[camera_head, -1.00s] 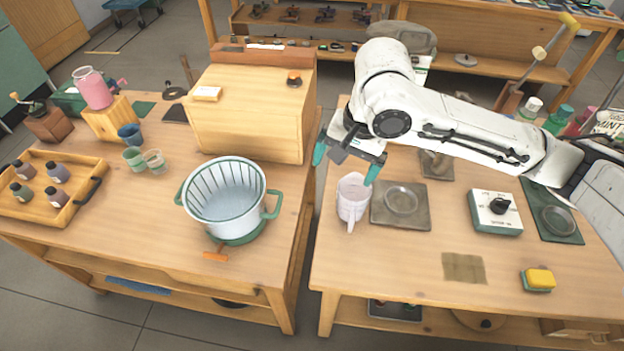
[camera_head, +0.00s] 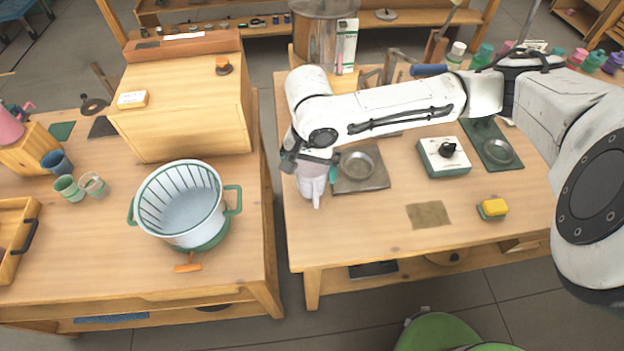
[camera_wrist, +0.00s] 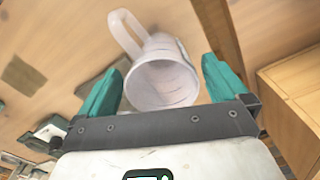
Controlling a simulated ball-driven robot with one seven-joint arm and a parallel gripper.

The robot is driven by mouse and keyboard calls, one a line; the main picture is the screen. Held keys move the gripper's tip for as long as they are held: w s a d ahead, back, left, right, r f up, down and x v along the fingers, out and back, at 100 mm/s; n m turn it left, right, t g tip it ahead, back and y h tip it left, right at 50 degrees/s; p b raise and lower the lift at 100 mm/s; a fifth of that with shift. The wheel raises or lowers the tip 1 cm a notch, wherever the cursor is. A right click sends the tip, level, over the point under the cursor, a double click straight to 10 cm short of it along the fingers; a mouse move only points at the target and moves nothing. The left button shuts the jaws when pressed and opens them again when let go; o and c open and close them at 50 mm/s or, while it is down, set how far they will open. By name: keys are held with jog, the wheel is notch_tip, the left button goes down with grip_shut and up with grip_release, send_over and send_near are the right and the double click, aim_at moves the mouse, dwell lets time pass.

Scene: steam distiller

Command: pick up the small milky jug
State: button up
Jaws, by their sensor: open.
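The small milky jug (camera_head: 312,181) stands upright near the left edge of the right table, its handle toward the front. In the wrist view the jug (camera_wrist: 162,78) shows its open mouth and handle, and it lies between the two teal fingers. My gripper (camera_wrist: 155,85) is open, with one finger on either side of the jug. In the head view my gripper (camera_head: 312,170) is over the jug's top and hides its rim. I cannot tell whether either finger touches it.
A grey tray with a round dish (camera_head: 358,163) sits right beside the jug. A white box with a black knob (camera_head: 444,156), a brown cloth (camera_head: 428,214) and a yellow sponge (camera_head: 493,208) lie farther right. A gap separates this table from the left one, which holds a white-green pot (camera_head: 182,204).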

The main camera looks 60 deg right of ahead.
jog(key=shift+f, duration=1.1)
jog(key=c, duration=0.9)
jog(key=shift+r, duration=0.1)
jog(key=shift+r, duration=0.55)
jog(key=s+r+p, duration=0.3)
jog(key=s+r, duration=0.1)
jog(key=s+a+r+p, duration=0.1)
jog(key=s+r+p, duration=0.2)
jog(key=s+r, duration=0.1)
jog(key=s+a+r+p, duration=0.1)
jog(key=s+r+p, duration=0.2)
jog(key=s, duration=0.3)
jog(key=shift+r, duration=0.4)
